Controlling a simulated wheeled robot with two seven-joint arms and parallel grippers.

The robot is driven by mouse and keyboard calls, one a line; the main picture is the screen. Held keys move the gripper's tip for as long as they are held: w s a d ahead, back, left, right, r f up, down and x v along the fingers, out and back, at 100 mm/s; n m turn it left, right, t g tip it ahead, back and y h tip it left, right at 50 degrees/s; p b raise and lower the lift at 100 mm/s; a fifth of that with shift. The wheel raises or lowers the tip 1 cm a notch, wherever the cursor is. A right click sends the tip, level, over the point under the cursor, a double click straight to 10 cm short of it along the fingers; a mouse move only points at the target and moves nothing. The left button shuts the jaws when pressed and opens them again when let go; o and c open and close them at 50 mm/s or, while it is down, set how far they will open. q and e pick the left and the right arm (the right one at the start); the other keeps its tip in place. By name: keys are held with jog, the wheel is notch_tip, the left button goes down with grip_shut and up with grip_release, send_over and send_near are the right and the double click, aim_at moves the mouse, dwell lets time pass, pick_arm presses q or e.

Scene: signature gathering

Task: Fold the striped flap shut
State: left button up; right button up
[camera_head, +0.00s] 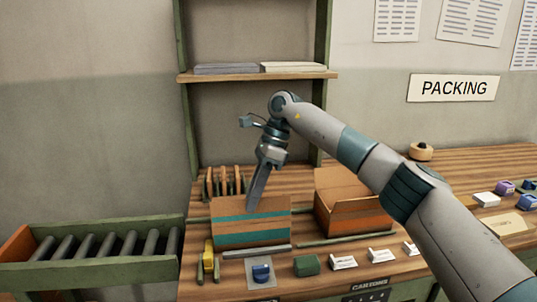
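A brown cardboard carton (232,228) with teal bands stands on the bench left of centre. Its striped flap (228,217) appears to stand up toward the camera, with a teal stripe across it; I cannot tell exactly where flap meets carton wall. My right gripper (254,204) comes down from above with its fingers pointing at the upper edge of this carton. The fingers overlap the flap in the head view, and contact is unclear. The fingers look like one grey bar, so their opening cannot be judged. My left gripper is not in view.
A second open carton (350,222) with an orange band stands to the right, partly behind my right arm. Tape rolls (224,181) stand behind. A yellow tool (208,256), a blue stamp (261,273) and a green block (306,265) lie in front. A roller conveyor (92,250) is left.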

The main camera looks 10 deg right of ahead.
jog(key=v, duration=1.6)
jog(key=shift+r, duration=0.1)
